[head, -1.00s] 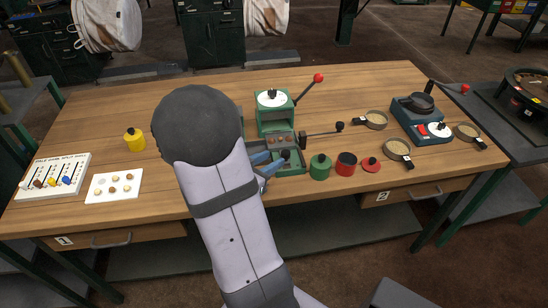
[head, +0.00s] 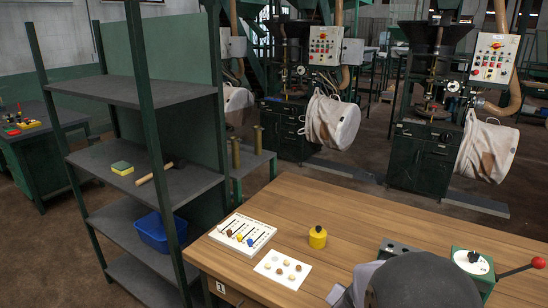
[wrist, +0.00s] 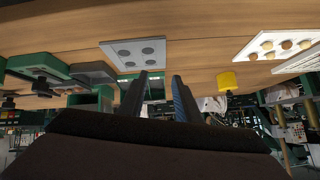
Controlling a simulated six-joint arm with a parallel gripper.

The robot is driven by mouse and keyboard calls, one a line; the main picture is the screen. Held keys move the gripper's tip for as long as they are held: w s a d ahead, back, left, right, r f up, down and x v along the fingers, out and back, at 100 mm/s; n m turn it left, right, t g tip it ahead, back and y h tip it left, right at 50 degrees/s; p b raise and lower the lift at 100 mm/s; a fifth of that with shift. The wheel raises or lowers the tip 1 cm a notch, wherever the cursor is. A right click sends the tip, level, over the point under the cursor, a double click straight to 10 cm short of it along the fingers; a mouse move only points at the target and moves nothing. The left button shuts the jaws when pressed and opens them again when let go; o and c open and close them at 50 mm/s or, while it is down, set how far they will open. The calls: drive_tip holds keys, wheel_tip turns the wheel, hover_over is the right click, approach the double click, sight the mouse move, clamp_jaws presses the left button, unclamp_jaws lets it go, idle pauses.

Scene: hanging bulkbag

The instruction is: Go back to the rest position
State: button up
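In the wrist view my gripper (wrist: 158,84) has its two fingers apart, with nothing between them. The workbench top (wrist: 200,20) fills the upper part of that view, and the fingers appear clear of it. My gripper's fingers cannot be made out in the head view, where my arm's dark rounded joint shows at the lower right. A yellow pot (head: 318,237) stands on the bench (head: 400,215). It also shows in the wrist view (wrist: 231,80), to the right of the fingers.
A white sample card (head: 282,269) and a white slotted board (head: 242,233) lie at the bench's left end. A green press (head: 470,266) with a red-knobbed lever stands right. A dark shelf rack (head: 160,135) rises left of the bench. White bulk bags (head: 332,120) hang behind.

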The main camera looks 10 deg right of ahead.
drive_tip(key=a+r+n+y+p, duration=0.15)
drive_tip(key=a+n+y, duration=0.25)
drive_tip(key=a, duration=0.7)
drive_tip(key=s+a+n+g+y+p, duration=0.25)
drive_tip(key=s+a+n, duration=0.25)
drive_tip(key=s+a, duration=0.3)
drive_tip(key=s+r+n+g, duration=0.2)
drive_tip(key=s+g, duration=0.2)
drive_tip(key=s, duration=0.3)
drive_tip(key=shift+s+a+p, duration=0.35)
drive_tip(key=shift+s+a, duration=0.05)
drive_tip(key=shift+a, duration=0.05)
drive_tip(key=shift+f+g, duration=0.1)
drive_tip(key=shift+g, duration=0.15)
wheel_tip(320, 180, down, 37)
drive_tip(key=b, duration=3.7)
